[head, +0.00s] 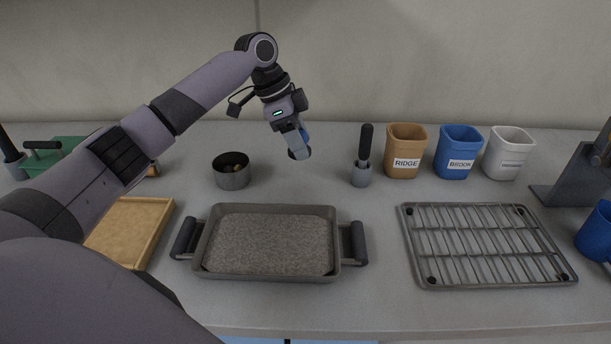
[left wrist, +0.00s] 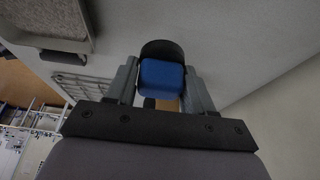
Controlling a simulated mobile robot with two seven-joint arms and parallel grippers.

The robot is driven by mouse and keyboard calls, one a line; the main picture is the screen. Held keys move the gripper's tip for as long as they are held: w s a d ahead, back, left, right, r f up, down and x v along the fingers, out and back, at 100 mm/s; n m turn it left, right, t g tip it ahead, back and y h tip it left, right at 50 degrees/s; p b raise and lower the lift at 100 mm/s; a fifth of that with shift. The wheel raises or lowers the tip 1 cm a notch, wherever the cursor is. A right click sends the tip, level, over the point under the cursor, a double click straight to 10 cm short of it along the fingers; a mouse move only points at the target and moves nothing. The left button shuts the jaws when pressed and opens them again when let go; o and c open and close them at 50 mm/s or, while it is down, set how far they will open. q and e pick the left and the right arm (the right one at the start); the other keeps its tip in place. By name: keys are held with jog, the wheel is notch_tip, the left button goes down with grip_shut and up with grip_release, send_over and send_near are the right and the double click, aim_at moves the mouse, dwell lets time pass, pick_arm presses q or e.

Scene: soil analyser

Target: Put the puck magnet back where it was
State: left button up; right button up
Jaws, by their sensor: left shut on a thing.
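My left gripper (head: 298,142) reaches in from the left and is shut on the puck magnet (head: 299,154). It holds it behind the soil tray (head: 185,262), between the round metal pot and the black-handled tool. The magnet shows as a dark disc with a blue grip, partly covered by the fingers. In the left wrist view the blue grip of the puck magnet (left wrist: 161,74) sits between the fingers, with the dark disc beyond it. I cannot tell for sure whether the disc touches the counter. My right gripper is not in view.
A round metal pot (head: 232,178) with brown bits stands left of the magnet. A black-handled tool stands in a small holder (head: 361,176) to the right. Tan (head: 405,143), blue (head: 458,140) and white (head: 507,146) cups stand farther right, behind a wire rack (head: 487,286).

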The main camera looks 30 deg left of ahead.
pick_arm(q)
jog(key=shift+f, duration=3.55)
jog(key=shift+f, duration=0.15)
jog(key=o, duration=0.9)
jog(key=shift+o, duration=0.2)
jog(key=v, duration=1.2)
